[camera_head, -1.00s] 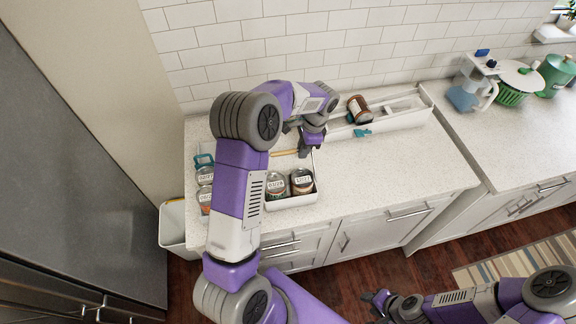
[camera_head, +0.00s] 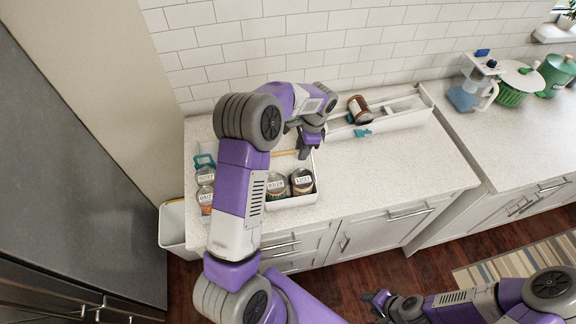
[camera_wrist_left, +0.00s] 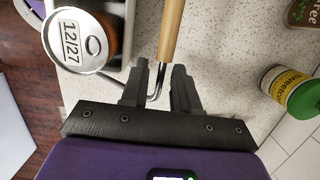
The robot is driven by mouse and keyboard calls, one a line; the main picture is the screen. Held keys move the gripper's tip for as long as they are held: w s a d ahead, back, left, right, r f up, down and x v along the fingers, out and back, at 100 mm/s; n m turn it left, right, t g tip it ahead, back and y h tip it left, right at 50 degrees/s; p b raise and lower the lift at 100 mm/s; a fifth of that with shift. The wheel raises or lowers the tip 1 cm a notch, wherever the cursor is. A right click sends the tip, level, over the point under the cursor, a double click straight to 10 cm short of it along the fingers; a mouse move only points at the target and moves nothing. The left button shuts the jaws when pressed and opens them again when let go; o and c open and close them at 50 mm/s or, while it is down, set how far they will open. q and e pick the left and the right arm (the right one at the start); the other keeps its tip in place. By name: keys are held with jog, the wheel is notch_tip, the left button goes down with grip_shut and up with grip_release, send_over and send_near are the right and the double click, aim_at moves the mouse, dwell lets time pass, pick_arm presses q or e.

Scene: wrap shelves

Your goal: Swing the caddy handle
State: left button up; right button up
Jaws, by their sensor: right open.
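The white caddy (camera_head: 292,202) stands on the counter with lidded jars in it, one labelled 12/27 (camera_wrist_left: 82,42) in the left wrist view. Its wooden handle (camera_head: 284,153) is partly hidden by my arm in the head view. In the left wrist view the handle's wooden grip (camera_wrist_left: 172,28) runs to a bent metal rod (camera_wrist_left: 154,96). My left gripper (camera_head: 304,152) is at the handle's end. In the left wrist view its fingers (camera_wrist_left: 160,78) are apart, with the rod between them and gaps visible. My right gripper (camera_head: 376,300) is open and empty, low over the floor.
Several jars (camera_head: 205,178) stand left of the caddy. A long white tray (camera_head: 398,118) with a brown-labelled jar (camera_head: 358,109) lies along the wall. In the left wrist view a yellow-labelled bottle (camera_wrist_left: 291,92) is at right. The counter right of the caddy (camera_head: 390,165) is clear.

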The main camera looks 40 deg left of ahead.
pick_arm(q)
jog(key=shift+r+p, duration=2.8)
jog(key=shift+r, duration=0.75)
jog(key=shift+f, duration=0.1)
